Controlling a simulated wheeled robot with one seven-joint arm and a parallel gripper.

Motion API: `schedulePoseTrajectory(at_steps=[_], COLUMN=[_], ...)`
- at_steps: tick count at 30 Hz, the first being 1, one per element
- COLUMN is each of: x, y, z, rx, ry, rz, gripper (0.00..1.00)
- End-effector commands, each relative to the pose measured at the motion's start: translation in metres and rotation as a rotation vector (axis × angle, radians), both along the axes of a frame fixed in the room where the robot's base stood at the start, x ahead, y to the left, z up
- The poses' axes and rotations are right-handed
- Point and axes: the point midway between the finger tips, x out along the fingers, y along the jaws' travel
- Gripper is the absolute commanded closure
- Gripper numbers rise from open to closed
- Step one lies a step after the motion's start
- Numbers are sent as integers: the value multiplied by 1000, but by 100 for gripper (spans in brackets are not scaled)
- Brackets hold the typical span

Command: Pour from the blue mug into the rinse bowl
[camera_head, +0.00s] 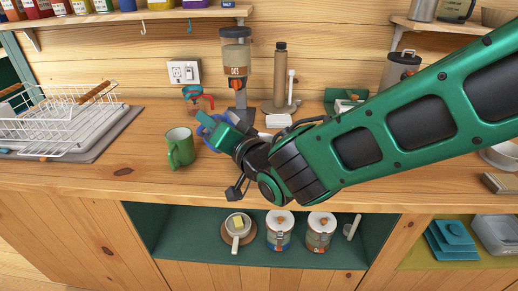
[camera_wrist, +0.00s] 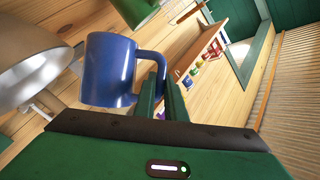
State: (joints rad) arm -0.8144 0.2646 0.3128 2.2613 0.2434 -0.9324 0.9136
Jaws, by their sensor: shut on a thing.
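The blue mug (camera_wrist: 108,70) is large in the wrist view, with its handle at the fingers of my gripper (camera_wrist: 162,98). My gripper is shut on the mug's handle side. In the head view my gripper (camera_head: 222,132) is over the counter and hides most of the mug (camera_head: 202,130). The mug's contents do not show. A pale bowl-like thing (camera_head: 503,154) is at the right edge, partly behind my arm. A brown bowl (camera_head: 497,17) is on the upper right shelf. I cannot tell which is the rinse bowl.
A green mug (camera_head: 181,149) stands just left of my gripper. A dish rack (camera_head: 60,128) is at the left. An oat dispenser (camera_head: 236,60) and a brown bottle (camera_head: 280,80) stand behind. The counter front between rack and green mug is clear.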

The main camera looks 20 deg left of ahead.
Motion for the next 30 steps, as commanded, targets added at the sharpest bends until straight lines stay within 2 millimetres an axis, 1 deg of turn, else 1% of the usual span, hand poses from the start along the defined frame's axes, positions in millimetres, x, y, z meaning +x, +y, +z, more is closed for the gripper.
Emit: schedulePoseTrajectory(at_steps=[30], x=[5], y=[-8], z=[-1], rx=[126], ry=[56], rz=[4], gripper=[100])
